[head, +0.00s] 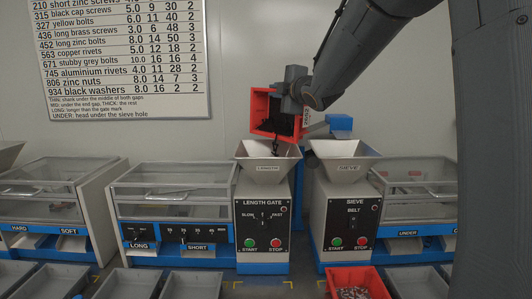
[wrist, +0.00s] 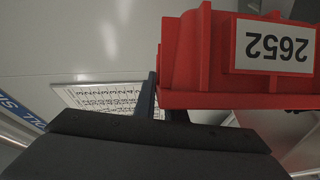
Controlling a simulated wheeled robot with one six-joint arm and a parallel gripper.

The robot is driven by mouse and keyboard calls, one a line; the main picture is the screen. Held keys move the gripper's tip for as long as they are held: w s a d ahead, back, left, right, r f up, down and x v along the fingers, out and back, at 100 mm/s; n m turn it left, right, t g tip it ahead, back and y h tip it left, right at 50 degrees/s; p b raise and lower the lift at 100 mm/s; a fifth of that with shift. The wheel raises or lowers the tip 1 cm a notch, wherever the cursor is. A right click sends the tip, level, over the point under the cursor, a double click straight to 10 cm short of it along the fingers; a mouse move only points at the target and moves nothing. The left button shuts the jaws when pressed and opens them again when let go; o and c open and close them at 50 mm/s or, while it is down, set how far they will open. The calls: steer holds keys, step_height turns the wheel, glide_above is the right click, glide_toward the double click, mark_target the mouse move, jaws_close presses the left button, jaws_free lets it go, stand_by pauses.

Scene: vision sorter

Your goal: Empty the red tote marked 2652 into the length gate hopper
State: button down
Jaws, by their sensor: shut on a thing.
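The red tote (head: 261,104) hangs in the air above the length gate hopper (head: 252,176), tipped steeply with its open side toward the head camera. In the wrist view the tote (wrist: 200,65) shows its white label 2652 upside down. Dark small parts (head: 277,122) lie in the tote, and some spill from its lower edge toward the hopper's mouth. My gripper (head: 292,92) is shut on the tote's edge; the exact grip is partly hidden. The hopper's inside is mostly hidden from the head view.
The sieve hopper (head: 345,172) stands close on the right. Another red tote (head: 352,275) with small parts sits at the front, beside grey bins (head: 192,285). A wall chart (head: 120,60) hangs behind on the left. The length gate's control panel (head: 262,225) faces me.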

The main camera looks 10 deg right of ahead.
steer(key=shift+s+a+n+t+b, duration=0.25)
steer(key=shift+s+a+n+b, duration=0.35)
steer(key=shift+b, duration=1.6)
steer(key=shift+s+a+n+t+b, duration=0.35)
steer(key=shift+a+b, duration=0.3)
steer(key=shift+b, duration=1.5)
steer(key=shift+w+r, duration=0.1)
steer(key=shift+p, duration=0.4)
steer(key=shift+b, duration=0.55)
steer(key=shift+a, duration=0.1)
steer(key=shift+a+f+n+b, duration=0.1)
steer(key=shift+f+n+b, duration=0.15)
steer(key=shift+b, duration=0.4)
steer(key=shift+s+a+n+b, duration=0.3)
steer(key=shift+s+a+b, duration=0.1)
steer(key=shift+b, duration=0.8)
steer(key=shift+r, duration=0.15)
